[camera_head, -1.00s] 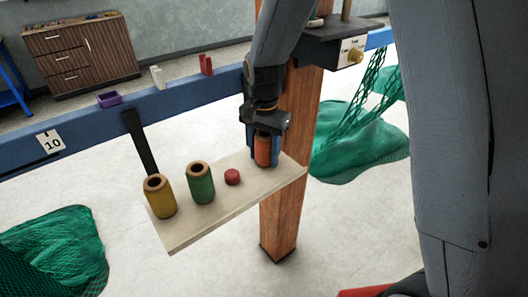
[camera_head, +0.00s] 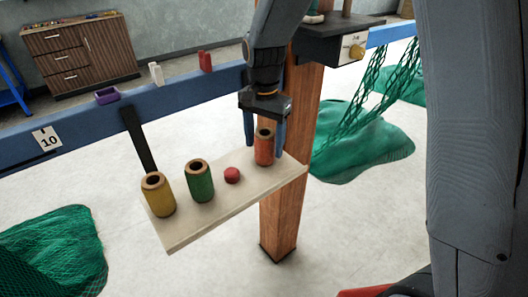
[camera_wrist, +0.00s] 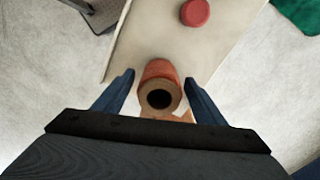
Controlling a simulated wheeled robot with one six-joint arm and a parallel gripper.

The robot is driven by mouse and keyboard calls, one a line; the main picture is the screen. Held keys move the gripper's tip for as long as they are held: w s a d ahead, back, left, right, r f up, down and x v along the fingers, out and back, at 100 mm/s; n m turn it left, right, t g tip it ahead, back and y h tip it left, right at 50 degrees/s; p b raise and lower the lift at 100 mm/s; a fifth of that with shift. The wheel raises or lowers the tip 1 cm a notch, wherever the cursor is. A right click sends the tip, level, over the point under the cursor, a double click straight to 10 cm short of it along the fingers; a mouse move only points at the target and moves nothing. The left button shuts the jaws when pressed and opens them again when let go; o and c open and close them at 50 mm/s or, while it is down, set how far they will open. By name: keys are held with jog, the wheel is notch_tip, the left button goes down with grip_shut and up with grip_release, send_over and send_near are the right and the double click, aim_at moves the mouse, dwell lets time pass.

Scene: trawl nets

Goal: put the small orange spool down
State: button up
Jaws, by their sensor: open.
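The small orange spool (camera_head: 264,148) stands upright on the right end of a pale shelf board (camera_head: 222,208). It also shows in the wrist view (camera_wrist: 160,88), its top hole facing the camera. My gripper (camera_head: 264,140) is open above and around the spool. Its blue fingers stand apart on either side of it, with gaps showing in the wrist view (camera_wrist: 160,84). The lower finger ends are close to the spool's upper part in the head view.
On the same board stand a yellow spool (camera_head: 157,195), a green spool (camera_head: 200,181) and a red round piece (camera_head: 232,175). A wooden post (camera_head: 283,210) rises behind the board. A blue beam (camera_head: 80,125) runs behind, and green nets (camera_head: 365,140) lie on the floor.

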notch_tip(320, 180, up, 9)
jog(key=b, duration=0.2)
jog(key=shift+f, duration=0.1)
